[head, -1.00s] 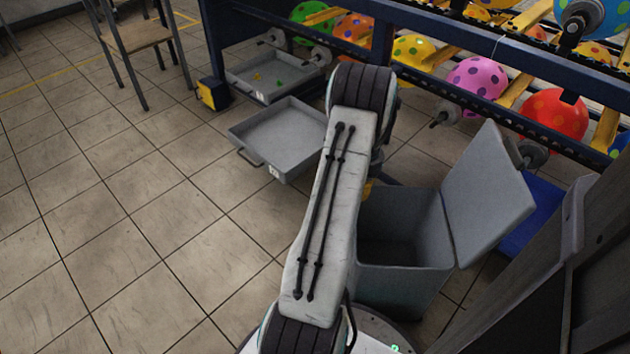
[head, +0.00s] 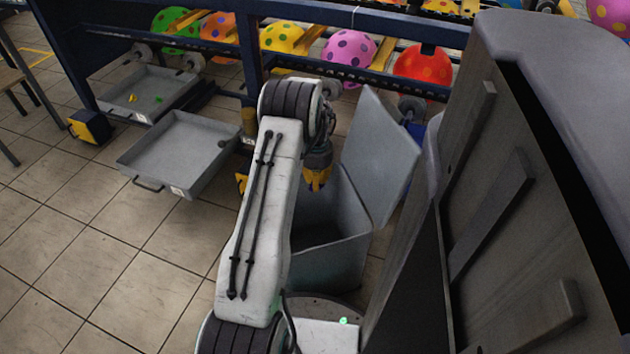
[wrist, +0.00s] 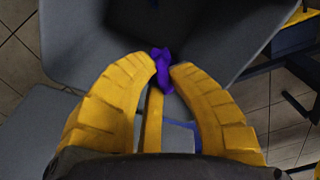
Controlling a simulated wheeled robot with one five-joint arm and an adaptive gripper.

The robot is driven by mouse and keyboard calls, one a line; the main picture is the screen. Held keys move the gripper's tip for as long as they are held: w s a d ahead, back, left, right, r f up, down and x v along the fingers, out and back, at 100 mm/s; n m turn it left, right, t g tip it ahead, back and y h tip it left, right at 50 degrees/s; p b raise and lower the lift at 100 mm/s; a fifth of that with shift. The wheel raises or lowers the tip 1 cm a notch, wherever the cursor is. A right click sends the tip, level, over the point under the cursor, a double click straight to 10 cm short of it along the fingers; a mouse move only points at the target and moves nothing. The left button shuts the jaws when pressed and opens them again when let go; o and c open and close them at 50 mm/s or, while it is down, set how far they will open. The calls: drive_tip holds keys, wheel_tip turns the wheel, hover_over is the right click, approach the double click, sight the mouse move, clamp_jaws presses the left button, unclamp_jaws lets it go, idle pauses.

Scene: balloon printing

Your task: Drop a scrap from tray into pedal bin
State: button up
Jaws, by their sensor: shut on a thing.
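My gripper (head: 317,178), with yellow fingers, is above the open mouth of the grey pedal bin (head: 335,262) in the head view. The bin's lid (head: 380,155) stands raised behind it. In the wrist view the fingertips (wrist: 163,67) are shut on a small crumpled purple scrap (wrist: 161,76), with grey bin surfaces and a dark interior (wrist: 205,30) below. The scrap cannot be made out in the head view. A grey tray (head: 203,187) to the left of my arm looks empty but for a small dark spot at its right side.
A second grey tray (head: 112,100) farther back holds small yellow and green bits. A dark blue rack (head: 390,88) carries spotted balloons at the back. A large grey cabinet-like body (head: 500,180) fills the right side. Tiled floor at the left is free.

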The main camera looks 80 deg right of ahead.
drive_tip(key=shift+f+b, duration=1.4)
drive_tip(key=shift+f, duration=0.95)
drive_tip(key=o, duration=0.7)
drive_tip(key=shift+o, duration=0.2)
wheel_tip(320, 180, up, 12)
drive_tip(key=shift+r, duration=0.1)
